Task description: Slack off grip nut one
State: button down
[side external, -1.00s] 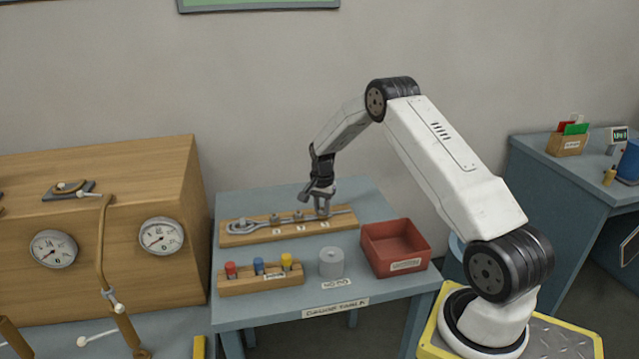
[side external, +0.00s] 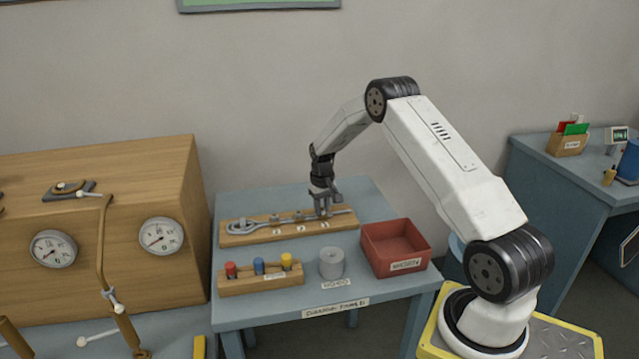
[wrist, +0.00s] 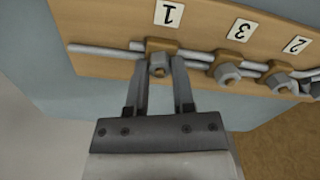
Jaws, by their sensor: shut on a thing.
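A wooden board (side external: 238,239) on the blue table carries rods, a ring-ended metal piece (side external: 250,227) and a row of brass clamps with grey nuts. In the wrist view the grip nut by the label 1 (wrist: 168,13) is a small grey nut (wrist: 158,66) on a brass clamp. My gripper (wrist: 160,72) is shut on this nut, one finger on each side. In the side view my gripper (side external: 323,214) points down at the board's right part, and its fingers hide the nut. Two other clamp nuts (wrist: 228,74) (wrist: 279,83) sit to the right in the wrist view.
A red tray (side external: 395,250) stands right of the board. A rack with red, blue and yellow pegs (side external: 260,282) and a grey roll (side external: 331,263) stand in front. A wooden cabinet with gauges (side external: 110,235) is at the left.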

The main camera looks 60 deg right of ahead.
aim_at(322, 209)
jog(key=n, duration=1.1)
jog(key=shift+n, duration=1.7)
jog(key=shift+c, duration=2.3)
grip_release()
jog(key=shift+r, duration=0.1)
jog(key=shift+r, duration=3.85)
